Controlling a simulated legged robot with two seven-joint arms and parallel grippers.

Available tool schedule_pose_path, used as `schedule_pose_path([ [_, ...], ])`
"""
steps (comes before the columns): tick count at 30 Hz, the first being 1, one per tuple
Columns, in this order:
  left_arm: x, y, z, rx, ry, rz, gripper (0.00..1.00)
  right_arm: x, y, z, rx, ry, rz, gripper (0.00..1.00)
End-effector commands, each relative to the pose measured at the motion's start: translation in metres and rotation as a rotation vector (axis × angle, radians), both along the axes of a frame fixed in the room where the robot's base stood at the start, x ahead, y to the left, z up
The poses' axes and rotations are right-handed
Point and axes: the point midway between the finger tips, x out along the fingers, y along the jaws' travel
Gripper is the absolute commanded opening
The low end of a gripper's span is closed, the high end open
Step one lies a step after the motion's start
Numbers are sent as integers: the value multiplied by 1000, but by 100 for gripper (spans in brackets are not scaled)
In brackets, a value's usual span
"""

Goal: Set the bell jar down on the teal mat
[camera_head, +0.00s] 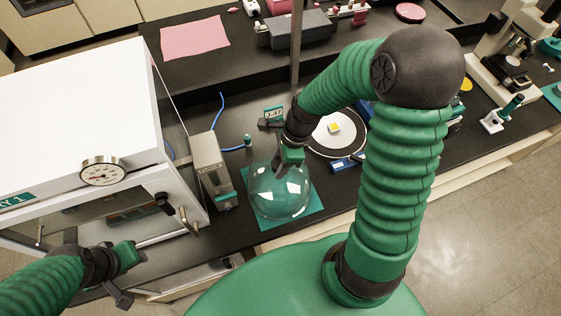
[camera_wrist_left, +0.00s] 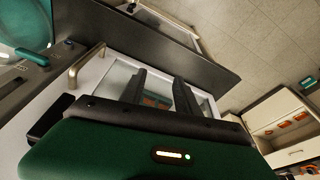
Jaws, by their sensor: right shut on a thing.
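The clear bell jar (camera_head: 279,188) is upright, with its dome over the teal mat (camera_head: 318,201). The mat shows around the jar's lower edge; I cannot tell whether the rim touches it. My right gripper (camera_head: 288,158) is shut at the top of the jar, and the knob is hidden by the fingers. My left gripper (camera_head: 128,278) is empty in front of the white oven at lower left. Its two dark fingers stand apart in the left wrist view (camera_wrist_left: 162,90).
The white oven (camera_head: 75,120) with a gauge and glass door fills the left. A grey box (camera_head: 216,170) stands just left of the mat. A round plate with a yellow piece (camera_head: 330,134) lies behind right. The counter's front edge is close to the mat.

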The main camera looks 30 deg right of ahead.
Motion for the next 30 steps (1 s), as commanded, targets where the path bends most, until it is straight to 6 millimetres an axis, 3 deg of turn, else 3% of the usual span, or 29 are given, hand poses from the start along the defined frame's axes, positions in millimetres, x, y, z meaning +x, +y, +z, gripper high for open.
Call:
schedule_pose_path([
  [4, 1, 0, 4, 0, -3, -1, 38, 2, -2, 3, 1, -1, -2, 0],
  [5, 1, 0, 4, 0, -3, -1, 38, 2, -2, 2, 1, 0, -3, 42],
  [9, 1, 0, 4, 0, -2, -1, 38, 0, -2, 3, 1, -1, -3, 60],
  [20, 1, 0, 3, 0, -2, -1, 38, 1, -2, 7, -2, -2, -3, 61],
  [23, 1, 0, 1, 0, -2, -1, 38, 0, -7, 21, -2, -4, -4, 61],
  [30, 1, 0, -4, 0, -2, -1, 38, -8, -22, 80, -3, -7, -4, 61],
])
